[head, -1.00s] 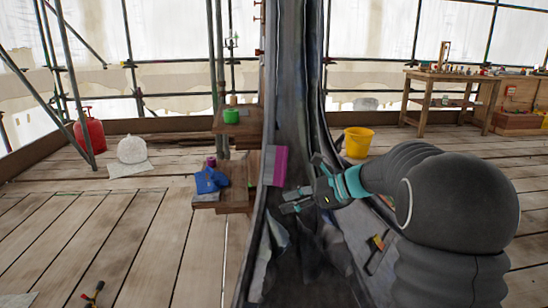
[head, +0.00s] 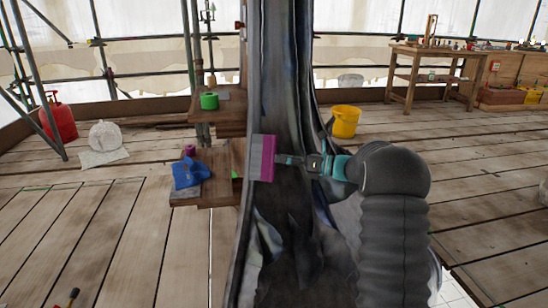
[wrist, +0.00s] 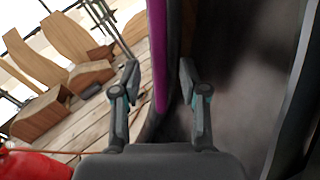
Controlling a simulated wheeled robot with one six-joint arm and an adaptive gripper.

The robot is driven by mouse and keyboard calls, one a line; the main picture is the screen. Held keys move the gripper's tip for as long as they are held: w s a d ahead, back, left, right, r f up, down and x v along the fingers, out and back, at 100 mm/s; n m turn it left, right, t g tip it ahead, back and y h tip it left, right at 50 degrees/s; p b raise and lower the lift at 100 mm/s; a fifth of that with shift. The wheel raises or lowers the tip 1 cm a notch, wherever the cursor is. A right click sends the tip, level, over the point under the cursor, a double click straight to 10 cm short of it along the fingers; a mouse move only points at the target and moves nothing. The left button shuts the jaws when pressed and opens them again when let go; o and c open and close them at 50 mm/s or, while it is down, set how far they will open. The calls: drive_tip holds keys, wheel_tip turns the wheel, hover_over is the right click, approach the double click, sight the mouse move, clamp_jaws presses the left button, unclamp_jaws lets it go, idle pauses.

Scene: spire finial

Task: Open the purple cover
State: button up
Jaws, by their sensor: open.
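The purple cover (head: 268,159) is a small upright panel, grey with a purple edge strip, on the left side of the dark spire. It looks closed, though its hinge side cannot be told. My gripper (head: 281,160) points left at its purple edge, from the right and very close. In the wrist view, the cover's purple edge (wrist: 158,55) runs upright between the two open fingers of my gripper (wrist: 159,78). I cannot tell whether either finger touches it.
A wooden shelf left of the spire holds a blue cloth (head: 190,174), with a green roll (head: 209,100) on another above. A yellow bucket (head: 345,121) stands behind my arm. A red canister (head: 59,119) stands far left. The plank floor at left is mostly clear.

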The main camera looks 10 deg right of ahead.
sight(273, 157)
drive_tip(key=shift+x, duration=2)
drive_tip(key=shift+d, duration=0.1)
clamp_jaws()
